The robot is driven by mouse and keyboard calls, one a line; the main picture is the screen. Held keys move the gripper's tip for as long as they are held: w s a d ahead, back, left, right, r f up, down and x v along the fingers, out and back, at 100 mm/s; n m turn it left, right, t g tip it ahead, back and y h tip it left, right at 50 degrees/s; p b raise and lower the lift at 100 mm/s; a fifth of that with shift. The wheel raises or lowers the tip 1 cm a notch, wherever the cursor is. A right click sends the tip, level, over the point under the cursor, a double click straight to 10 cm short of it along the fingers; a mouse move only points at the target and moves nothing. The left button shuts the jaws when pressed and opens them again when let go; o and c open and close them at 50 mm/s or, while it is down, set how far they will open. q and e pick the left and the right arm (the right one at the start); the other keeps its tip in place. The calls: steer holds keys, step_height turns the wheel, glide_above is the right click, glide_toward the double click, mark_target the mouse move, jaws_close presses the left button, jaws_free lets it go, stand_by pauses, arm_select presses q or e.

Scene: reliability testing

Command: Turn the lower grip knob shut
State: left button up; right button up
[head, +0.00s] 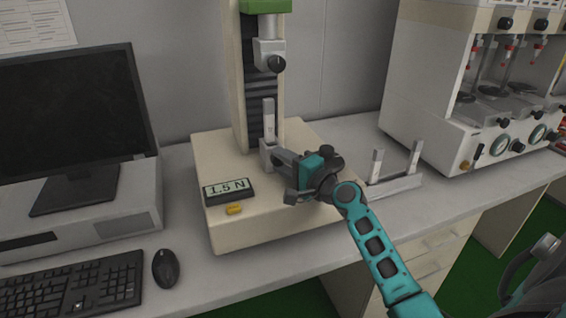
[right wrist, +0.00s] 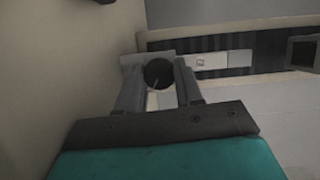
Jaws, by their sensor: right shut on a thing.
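A cream tensile tester (head: 245,225) stands on the bench with a tall column at its back. Its lower grip (head: 267,150) is a grey block low in front of the column, and a pale upright strip (head: 268,118) stands at it. The black round lower grip knob (right wrist: 157,73) shows in the right wrist view between my fingertips; in the head view my gripper hides it. My right gripper (head: 279,152) is shut on this knob, with a finger on each side, also in the right wrist view (right wrist: 159,86). My left gripper is out of view.
The upper grip (head: 270,52) with its black knob hangs above. A display (head: 227,189) reads 1.5 N. A grey rack (head: 396,188) with two upright strips stands right of the tester. A monitor (head: 75,110), keyboard (head: 70,288) and mouse (head: 166,268) are left; a white multi-station machine (head: 420,90) is right.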

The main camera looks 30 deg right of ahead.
steer(key=o, duration=0.6)
steer(key=shift+r, duration=0.1)
steer(key=o, duration=0.4)
steer(key=shift+o, duration=0.2)
steer(key=s+d+b, duration=0.1)
steer(key=s+d, duration=0.1)
steer(key=s, duration=1)
steer(key=shift+s, duration=0.35)
